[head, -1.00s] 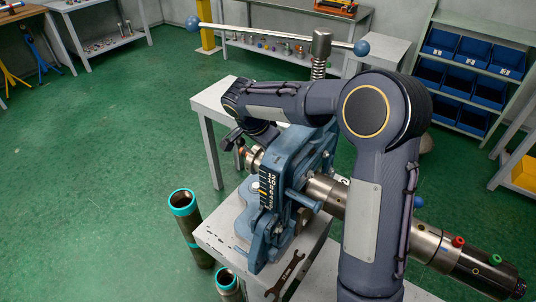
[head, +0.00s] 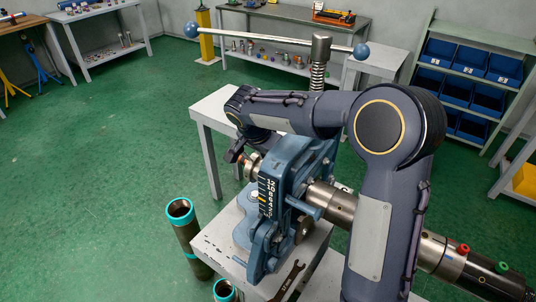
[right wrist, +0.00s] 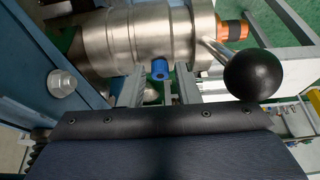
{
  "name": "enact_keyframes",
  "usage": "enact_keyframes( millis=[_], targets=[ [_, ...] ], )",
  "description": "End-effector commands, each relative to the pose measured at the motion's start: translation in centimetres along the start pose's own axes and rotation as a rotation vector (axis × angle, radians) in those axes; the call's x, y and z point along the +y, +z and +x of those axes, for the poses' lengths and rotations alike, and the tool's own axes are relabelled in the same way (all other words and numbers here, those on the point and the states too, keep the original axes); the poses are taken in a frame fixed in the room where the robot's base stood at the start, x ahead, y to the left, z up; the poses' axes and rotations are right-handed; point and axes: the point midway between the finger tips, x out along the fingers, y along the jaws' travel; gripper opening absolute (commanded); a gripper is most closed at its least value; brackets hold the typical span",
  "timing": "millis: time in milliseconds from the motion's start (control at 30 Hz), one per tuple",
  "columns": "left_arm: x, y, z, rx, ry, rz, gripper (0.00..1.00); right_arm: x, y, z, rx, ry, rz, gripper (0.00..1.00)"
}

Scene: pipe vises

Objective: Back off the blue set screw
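The blue set screw (right wrist: 160,69) sticks out of the underside of a steel collar (right wrist: 140,40) in the right wrist view. My right gripper (right wrist: 159,92) is open, with one finger on each side of the screw and a gap to both. In the head view the right arm reaches over the blue vise (head: 285,185); its fingers and the set screw are hidden there. Part of the collar (head: 253,168) shows at the vise's far-left side. My left gripper is not in view.
A black ball handle (right wrist: 252,75) stands close to the right finger. A vise bolt (right wrist: 61,83) is at left. A steel pipe tool with red and green knobs (head: 455,262) extends right. A wrench (head: 289,282) lies on the bench; teal-ended pipes (head: 181,212) stand beside it.

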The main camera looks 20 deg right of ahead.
Motion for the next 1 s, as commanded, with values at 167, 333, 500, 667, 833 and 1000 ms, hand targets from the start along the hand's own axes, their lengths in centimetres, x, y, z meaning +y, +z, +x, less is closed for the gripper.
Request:
enact_keyframes(
  millis=[167, 333, 500, 667, 833, 1000],
  targets=[
    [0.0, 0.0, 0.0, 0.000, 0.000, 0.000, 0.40, 0.0, 0.0, 0.0, 0.001, 0.000, 0.001, 0.40],
    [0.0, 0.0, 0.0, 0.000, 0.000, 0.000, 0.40, 0.0, 0.0, -0.1, 0.001, -0.001, 0.001, 0.40],
    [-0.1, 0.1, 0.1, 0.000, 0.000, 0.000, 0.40, -0.1, -0.1, -1.7, 0.002, -0.004, 0.002, 0.40],
    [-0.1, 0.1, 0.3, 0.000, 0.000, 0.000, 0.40, -0.1, 0.0, -4.6, 0.003, -0.006, 0.001, 0.40],
    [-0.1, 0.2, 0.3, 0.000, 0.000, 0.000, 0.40, -0.1, 0.0, -6.9, 0.002, -0.004, 0.000, 0.40],
    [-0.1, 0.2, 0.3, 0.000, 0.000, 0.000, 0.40, 0.0, 0.0, -7.8, 0.001, -0.001, 0.001, 0.40]
  ],
)
